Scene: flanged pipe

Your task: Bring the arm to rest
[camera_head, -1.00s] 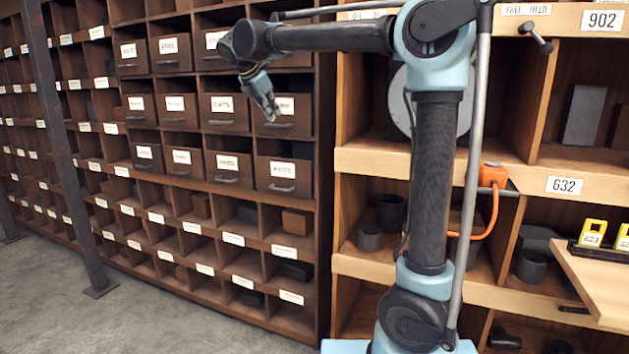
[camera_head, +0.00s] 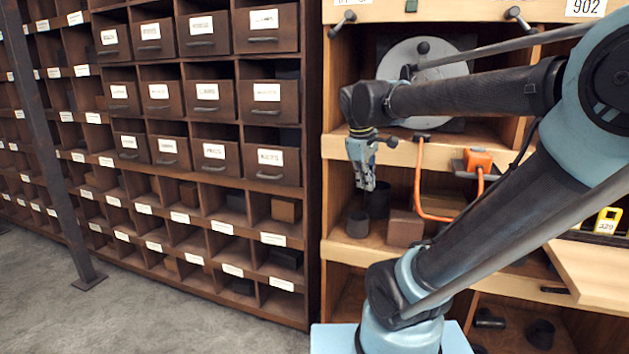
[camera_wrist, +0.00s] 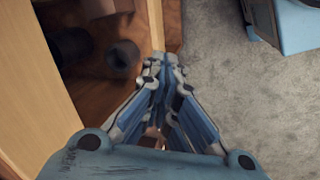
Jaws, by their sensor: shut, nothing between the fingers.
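My gripper (camera_head: 368,182) hangs at the end of my bent arm in the head view, with its fingers pointing down. It is in front of the light wooden shelf, below a round grey disc (camera_head: 405,62). In the wrist view my gripper (camera_wrist: 163,64) has its fingertips together with nothing between them. The floor (camera_wrist: 225,75) lies beyond them on the right.
Light shelving (camera_head: 440,150) holds dark cylinders (camera_head: 378,200), a brown block (camera_head: 405,228) and an orange device (camera_head: 477,160) with an orange cable. A dark drawer cabinet (camera_head: 312,90) stands left. A wooden board (camera_head: 590,275) juts out at right. Grey floor (camera_head: 180,310) is open at left.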

